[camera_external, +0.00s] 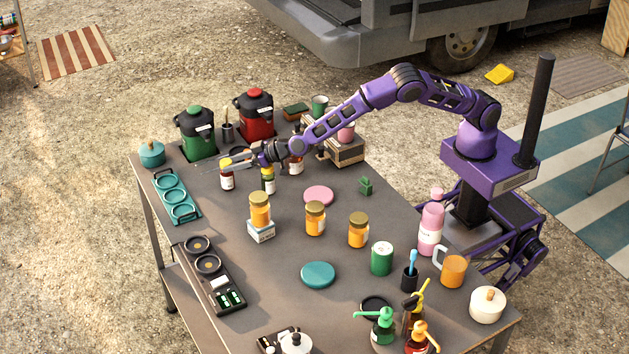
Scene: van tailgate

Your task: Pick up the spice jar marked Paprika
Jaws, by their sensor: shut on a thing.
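My gripper (229,162) is at the far left part of the table, reaching in from the right. It is shut at the top of a small dark-red jar (227,180) with a pale label. The jar is upright; I cannot tell whether its base touches the table. Two similar small jars stand close by: one with a yellow-green top (268,181) below my wrist, and a brownish one (296,164) to its right, partly behind my arm. The labels are too small to read, so I cannot tell which jar is marked Paprika.
A green drink dispenser (196,133) and a red one (256,115) stand behind my gripper. A teal ring holder (176,196) lies to the left. Orange jars (315,219) stand in front, one on a white block (261,231). A pink disc (318,196) lies flat mid-table.

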